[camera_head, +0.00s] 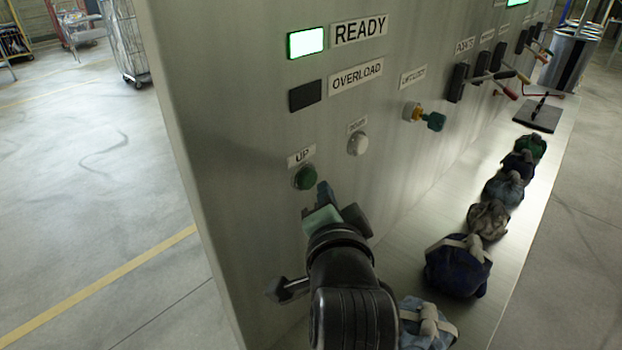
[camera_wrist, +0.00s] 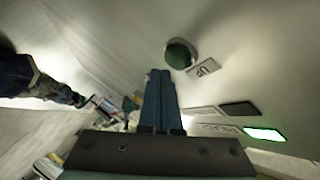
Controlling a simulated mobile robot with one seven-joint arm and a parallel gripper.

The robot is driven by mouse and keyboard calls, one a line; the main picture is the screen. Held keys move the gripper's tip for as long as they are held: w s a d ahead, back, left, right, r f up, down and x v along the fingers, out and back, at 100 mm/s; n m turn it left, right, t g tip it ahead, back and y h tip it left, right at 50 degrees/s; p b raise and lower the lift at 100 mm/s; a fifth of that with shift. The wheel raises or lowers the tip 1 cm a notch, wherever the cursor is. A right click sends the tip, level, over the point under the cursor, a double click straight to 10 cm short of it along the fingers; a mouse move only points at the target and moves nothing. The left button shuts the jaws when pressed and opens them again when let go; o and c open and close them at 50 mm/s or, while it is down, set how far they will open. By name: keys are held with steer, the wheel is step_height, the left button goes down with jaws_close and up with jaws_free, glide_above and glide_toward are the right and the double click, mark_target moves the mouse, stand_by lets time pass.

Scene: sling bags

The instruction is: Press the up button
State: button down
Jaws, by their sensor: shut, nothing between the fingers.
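The green up button (camera_head: 305,177) sits on the grey metal panel under a label reading UP (camera_head: 301,156). It also shows in the wrist view (camera_wrist: 181,54) as a dark green round button, above and right of my fingertips, with its label (camera_wrist: 204,68) beside it. My gripper (camera_head: 322,192) is shut and empty, its fingertips just below and right of the button in the head view. In the wrist view the closed fingers (camera_wrist: 159,78) point toward the panel. I cannot tell whether a small gap remains, but the tips do not cover the button.
A white button (camera_head: 358,144) is right of the up button. A lit READY lamp (camera_head: 306,42) and a dark OVERLOAD lamp (camera_head: 305,95) are above. Several sling bags (camera_head: 458,266) line the ledge below.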

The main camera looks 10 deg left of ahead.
stand_by(0.8)
steer(key=shift+w+a, duration=0.3)
steer(key=shift+a, duration=0.05)
